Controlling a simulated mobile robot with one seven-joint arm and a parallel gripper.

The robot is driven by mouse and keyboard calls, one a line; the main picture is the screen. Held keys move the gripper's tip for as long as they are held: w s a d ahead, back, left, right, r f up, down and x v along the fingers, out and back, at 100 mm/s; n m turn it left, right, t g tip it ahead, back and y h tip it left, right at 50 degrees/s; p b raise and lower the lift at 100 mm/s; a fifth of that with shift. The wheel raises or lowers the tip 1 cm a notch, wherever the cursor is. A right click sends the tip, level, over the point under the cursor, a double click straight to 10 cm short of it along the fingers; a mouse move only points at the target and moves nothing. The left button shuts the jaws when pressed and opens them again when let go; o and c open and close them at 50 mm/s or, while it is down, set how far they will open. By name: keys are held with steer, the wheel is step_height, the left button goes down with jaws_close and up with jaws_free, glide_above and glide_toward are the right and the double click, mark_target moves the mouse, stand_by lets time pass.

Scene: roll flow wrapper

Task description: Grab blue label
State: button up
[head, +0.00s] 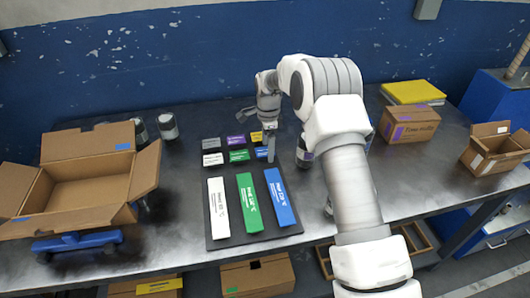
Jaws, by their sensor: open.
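A small blue label (261,153) lies at the right end of the near row of small labels on a dark mat (227,173). A long blue strip (280,197) lies closer to me on the same mat, right of a green strip (250,203) and a white strip (219,208). My gripper (271,156) points down at the right edge of the small blue label and partly covers it. It is open, with nothing seen in it. Its height above the label and any contact cannot be told from this view.
Other small labels lie beside the blue one: green (239,156), white (213,159), yellow (256,136), purple (235,140) and grey (211,143). An open carton (75,215) stands left. Boxes (409,126) stand right, beyond my arm. A blue wall (150,70) closes the back.

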steer(key=c, duration=1.4)
